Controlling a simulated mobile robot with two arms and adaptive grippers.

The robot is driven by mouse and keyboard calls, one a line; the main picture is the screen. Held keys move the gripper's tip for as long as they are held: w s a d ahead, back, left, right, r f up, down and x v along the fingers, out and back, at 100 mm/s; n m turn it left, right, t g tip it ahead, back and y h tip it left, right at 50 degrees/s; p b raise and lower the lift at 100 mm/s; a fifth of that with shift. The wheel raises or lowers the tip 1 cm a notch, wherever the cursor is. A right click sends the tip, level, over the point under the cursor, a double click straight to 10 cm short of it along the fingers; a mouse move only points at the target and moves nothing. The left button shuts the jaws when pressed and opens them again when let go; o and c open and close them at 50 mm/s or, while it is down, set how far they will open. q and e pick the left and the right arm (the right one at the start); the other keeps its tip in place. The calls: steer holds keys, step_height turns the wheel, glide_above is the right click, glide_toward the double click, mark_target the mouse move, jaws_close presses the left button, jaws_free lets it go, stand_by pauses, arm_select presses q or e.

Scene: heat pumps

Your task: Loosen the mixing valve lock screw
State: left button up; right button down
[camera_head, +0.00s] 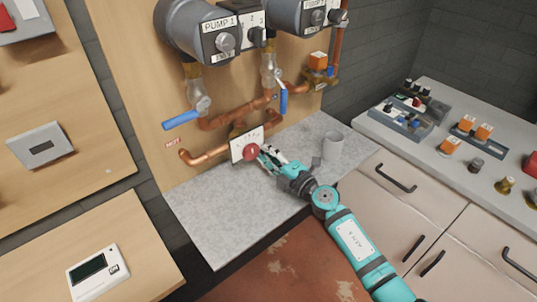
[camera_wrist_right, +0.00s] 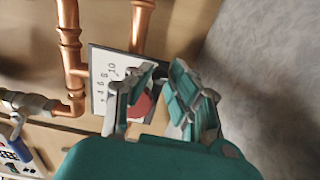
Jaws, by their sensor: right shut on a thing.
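The mixing valve shows as a white square scale plate (camera_head: 240,143) with a red knob (camera_head: 251,152) on its front, low on the wooden pipe panel. In the right wrist view the plate (camera_wrist_right: 101,78) carries printed numbers, and the red knob (camera_wrist_right: 141,106) shows between the fingers. My right gripper (camera_head: 266,155) reaches the valve from the right and is shut on the red knob. The fingers (camera_wrist_right: 162,100) hide part of the knob, and I cannot make out a separate lock screw. My left gripper is not in view.
Copper pipes (camera_head: 206,156) run beside the valve, with blue-handled valves (camera_head: 181,119) above it under the pumps (camera_head: 200,30). The counter's front left is clear.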

steer(key=shift+f, duration=0.15)
steer(key=c, duration=1.2)
jaws_free()
steer(key=v, duration=1.2)
